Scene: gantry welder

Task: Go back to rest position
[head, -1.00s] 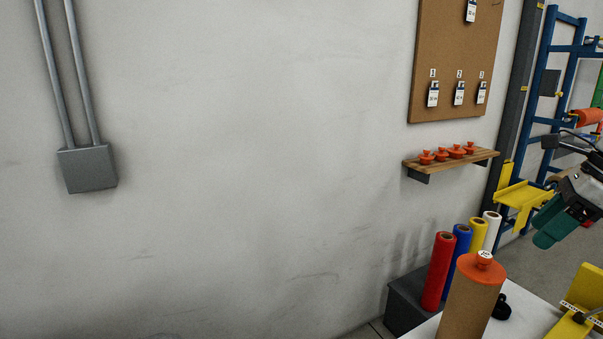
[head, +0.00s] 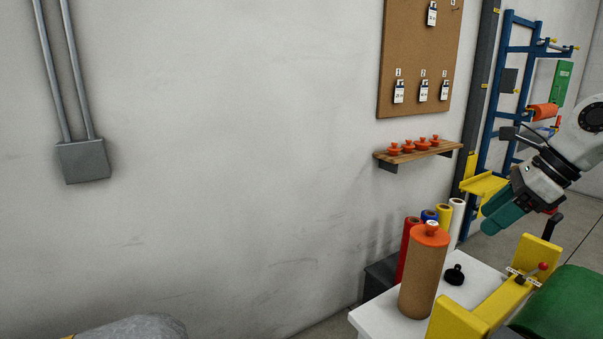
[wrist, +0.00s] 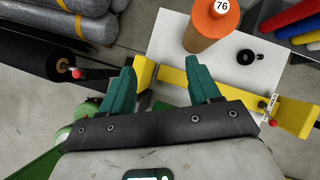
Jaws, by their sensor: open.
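My gripper (head: 503,212) has teal fingers and hangs in the air at the right of the head view, above the yellow frame (head: 478,304) and the white table (head: 380,322). In the wrist view my gripper (wrist: 163,85) shows two teal fingers spread apart with nothing between them. A brown cylinder with an orange cap (head: 424,275) stands upright on the white table, apart from the fingers. In the wrist view its cap (wrist: 216,14) carries the number 76.
A black knob-like part (head: 455,275) lies on the table. Coloured rolls (head: 456,217) stand behind. A wooden shelf (head: 421,152) holds several orange caps below a corkboard (head: 418,55). A green roller (head: 568,310) is at lower right. Grey rolls (wrist: 52,25) lie at the wrist view's upper left.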

